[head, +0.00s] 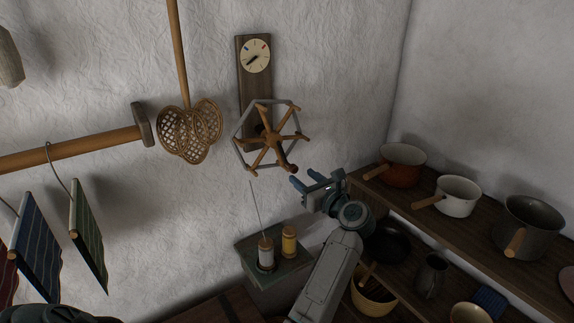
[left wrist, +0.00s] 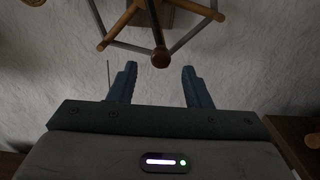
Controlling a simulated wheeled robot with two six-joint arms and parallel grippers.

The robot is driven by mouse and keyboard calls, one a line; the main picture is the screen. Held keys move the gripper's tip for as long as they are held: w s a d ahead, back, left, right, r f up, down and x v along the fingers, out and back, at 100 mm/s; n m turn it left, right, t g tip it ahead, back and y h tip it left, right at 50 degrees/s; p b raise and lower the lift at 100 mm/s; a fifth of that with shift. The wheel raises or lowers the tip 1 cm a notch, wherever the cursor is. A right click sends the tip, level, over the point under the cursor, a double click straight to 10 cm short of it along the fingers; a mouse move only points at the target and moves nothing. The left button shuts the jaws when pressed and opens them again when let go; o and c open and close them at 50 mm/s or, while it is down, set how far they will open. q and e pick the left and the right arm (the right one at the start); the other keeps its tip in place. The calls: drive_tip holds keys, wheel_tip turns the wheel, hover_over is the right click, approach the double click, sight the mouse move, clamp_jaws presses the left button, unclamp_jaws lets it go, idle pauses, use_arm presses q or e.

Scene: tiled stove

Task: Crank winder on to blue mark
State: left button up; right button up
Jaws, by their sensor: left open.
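The winder (head: 272,139) is a six-spoked wooden wheel in a grey hexagonal frame, mounted on a dark board on the wall. A round white dial (head: 255,56) sits above it, with a blue mark at upper left, a red mark at upper right and a dark pointer towards the lower left. A handle with a dark reddish end (head: 291,169) sticks out at the wheel's lower right. My left gripper (head: 317,180) is open and empty, just right of and below this handle. In the left wrist view, a round wooden knob (left wrist: 160,58) appears beyond and between the open fingertips (left wrist: 160,70).
A small wall shelf (head: 265,277) with two thread spools (head: 289,241) is below the winder. Wooden shelves with pots (head: 402,161) are close on the right.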

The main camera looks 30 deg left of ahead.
sight(295, 171)
use_arm(q)
drive_tip(key=p+x, duration=0.2)
drive_tip(key=x, duration=0.4)
drive_tip(key=shift+w+a, duration=0.15)
drive_tip(key=shift+a, duration=0.05)
drive_tip(key=shift+w+a, duration=0.15)
drive_tip(key=shift+a, duration=0.15)
drive_tip(key=shift+w+a+f, duration=0.1)
drive_tip(key=shift+a, duration=0.25)
use_arm(e)
drive_tip(key=r, duration=0.2)
drive_tip(key=w+d+r, duration=0.1)
use_arm(q)
drive_tip(key=c, duration=0.9)
clamp_jaws()
use_arm(e)
drive_tip(key=shift+s+a, duration=0.1)
drive_tip(key=shift+a, duration=0.15)
